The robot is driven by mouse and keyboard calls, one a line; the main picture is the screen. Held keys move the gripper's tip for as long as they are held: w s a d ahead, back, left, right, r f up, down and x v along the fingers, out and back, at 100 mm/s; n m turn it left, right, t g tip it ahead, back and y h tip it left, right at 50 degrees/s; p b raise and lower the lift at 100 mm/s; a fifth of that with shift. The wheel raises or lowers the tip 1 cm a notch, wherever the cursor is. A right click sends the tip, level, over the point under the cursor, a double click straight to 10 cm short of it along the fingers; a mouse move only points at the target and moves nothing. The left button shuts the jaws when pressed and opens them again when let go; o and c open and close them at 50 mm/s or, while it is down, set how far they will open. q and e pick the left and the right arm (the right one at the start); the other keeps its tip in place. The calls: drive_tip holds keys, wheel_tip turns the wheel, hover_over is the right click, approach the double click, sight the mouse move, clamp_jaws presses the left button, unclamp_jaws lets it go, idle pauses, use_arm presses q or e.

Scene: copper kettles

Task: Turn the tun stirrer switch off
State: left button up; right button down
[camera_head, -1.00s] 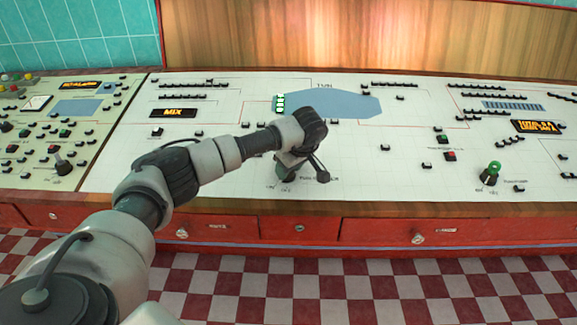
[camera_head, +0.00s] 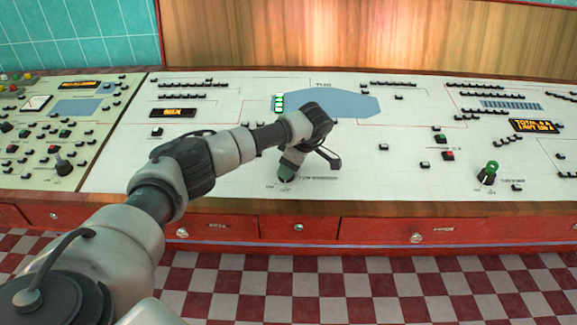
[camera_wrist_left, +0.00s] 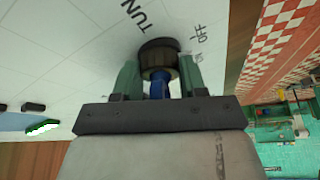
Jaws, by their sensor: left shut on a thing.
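The tun stirrer switch is a dark round knob (camera_wrist_left: 159,50) with a blue handle (camera_wrist_left: 159,88), seen in the left wrist view. Printed letters reading "TUN" and another short label lie on the white panel beyond it. My left gripper (camera_wrist_left: 160,76) has its two green fingers on either side of the blue handle and is shut on it. In the head view my left gripper (camera_head: 286,174) is down at the panel's front middle, beside small printed labels. It mostly hides the switch there. I cannot tell which label the knob points to. My right gripper is not in view.
The white control panel (camera_head: 235,165) carries rows of small black buttons, a blue tun shape (camera_head: 345,103) and a lit MIX display (camera_head: 173,113). Another knob with a green top (camera_head: 488,172) stands at the right. Red drawers (camera_head: 385,229) run below the wooden front edge.

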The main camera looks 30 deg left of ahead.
use_arm(q)
drive_tip(key=shift+n, duration=0.4)
idle(0.3)
drive_tip(key=o, duration=0.9)
